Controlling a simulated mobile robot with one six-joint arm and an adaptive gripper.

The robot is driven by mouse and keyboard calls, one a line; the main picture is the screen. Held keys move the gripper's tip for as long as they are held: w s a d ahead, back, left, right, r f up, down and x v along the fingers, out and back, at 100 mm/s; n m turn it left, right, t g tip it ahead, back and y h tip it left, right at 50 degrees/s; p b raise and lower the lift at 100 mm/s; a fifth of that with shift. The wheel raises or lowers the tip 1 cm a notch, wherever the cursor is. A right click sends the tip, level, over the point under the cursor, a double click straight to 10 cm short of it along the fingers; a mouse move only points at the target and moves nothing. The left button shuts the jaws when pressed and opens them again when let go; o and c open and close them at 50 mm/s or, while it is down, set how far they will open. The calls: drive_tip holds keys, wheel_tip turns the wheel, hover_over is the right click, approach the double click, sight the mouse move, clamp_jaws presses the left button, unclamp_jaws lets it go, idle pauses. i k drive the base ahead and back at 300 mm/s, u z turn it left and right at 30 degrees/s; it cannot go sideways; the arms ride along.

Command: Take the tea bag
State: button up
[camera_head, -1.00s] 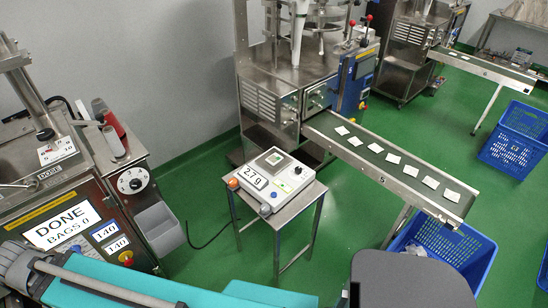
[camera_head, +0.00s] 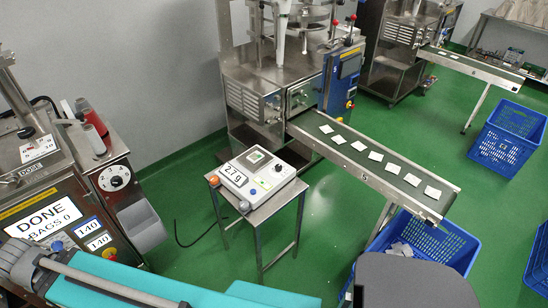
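Several white square tea bags lie flat in a line on the dark belt of a conveyor (camera_head: 300,132) that runs down to the right from a steel packing machine. The lowest tea bag (camera_head: 433,193) is near the belt's end, and another tea bag (camera_head: 375,156) is about midway. Below the belt end stands a blue crate (camera_head: 455,240) with some white pieces, probably tea bags, inside it. Its near side is hidden by dark grey parts of mine. My gripper is not in view.
A small steel table (camera_head: 256,213) holding a white device (camera_head: 256,180) stands left of the conveyor. A second conveyor (camera_head: 475,66) and another blue crate (camera_head: 510,138) are at the right. Green floor lies open between them.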

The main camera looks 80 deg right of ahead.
sight(255, 156)
drive_tip(key=z, duration=0.05)
drive_tip(key=k, duration=1.1)
drive_tip(key=z, duration=1.7)
drive_tip(key=i, duration=0.5)
